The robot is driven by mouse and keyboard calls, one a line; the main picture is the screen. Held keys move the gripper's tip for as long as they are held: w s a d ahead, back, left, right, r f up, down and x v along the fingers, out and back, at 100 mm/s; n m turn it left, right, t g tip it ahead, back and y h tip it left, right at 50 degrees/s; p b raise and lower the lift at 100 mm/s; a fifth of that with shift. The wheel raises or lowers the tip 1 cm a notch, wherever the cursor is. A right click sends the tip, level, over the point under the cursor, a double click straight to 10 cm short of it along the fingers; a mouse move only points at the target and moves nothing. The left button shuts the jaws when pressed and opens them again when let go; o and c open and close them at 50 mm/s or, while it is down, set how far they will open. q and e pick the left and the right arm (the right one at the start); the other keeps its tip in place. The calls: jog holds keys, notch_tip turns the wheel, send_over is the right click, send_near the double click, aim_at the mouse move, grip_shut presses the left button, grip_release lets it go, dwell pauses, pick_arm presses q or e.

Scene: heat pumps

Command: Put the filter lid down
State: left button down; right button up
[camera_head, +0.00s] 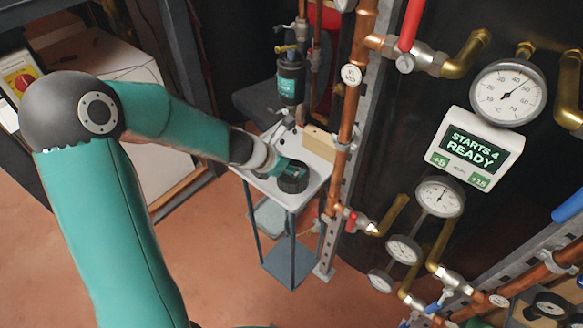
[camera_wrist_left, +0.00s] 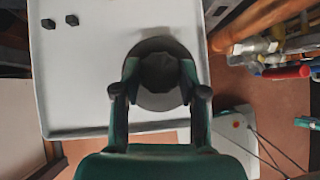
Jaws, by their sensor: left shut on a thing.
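The filter lid (camera_head: 293,180) is a dark, round, ribbed cap at the small table's top, and it also shows in the left wrist view (camera_wrist_left: 160,80). My left gripper (camera_head: 284,171) is shut on it; in the left wrist view its two fingers (camera_wrist_left: 158,85) sit on opposite sides of the lid. The lid is over the light tray top of the small table (camera_head: 262,176), near its front edge. I cannot tell whether it touches the surface. The green filter body (camera_head: 290,80) hangs on the pipe above. My right gripper is not in view.
Two small dark blocks (camera_wrist_left: 60,22) lie on the tray's far left part, with bare surface around them. A tan block (camera_head: 319,141) stands at the tray's back. A vertical copper pipe (camera_head: 352,110) and a red-handled valve (camera_head: 352,221) are close on the right.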

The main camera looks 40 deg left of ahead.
pick_arm(q)
jog(key=shift+f, duration=0.1)
jog(key=c, duration=0.6)
grip_release()
jog(key=shift+c, duration=0.2)
jog(key=shift+r, duration=0.3)
jog(key=p+v, duration=0.7)
jog(key=v, duration=0.4)
jog(key=shift+s+r, duration=0.2)
jog(key=shift+s, duration=0.15)
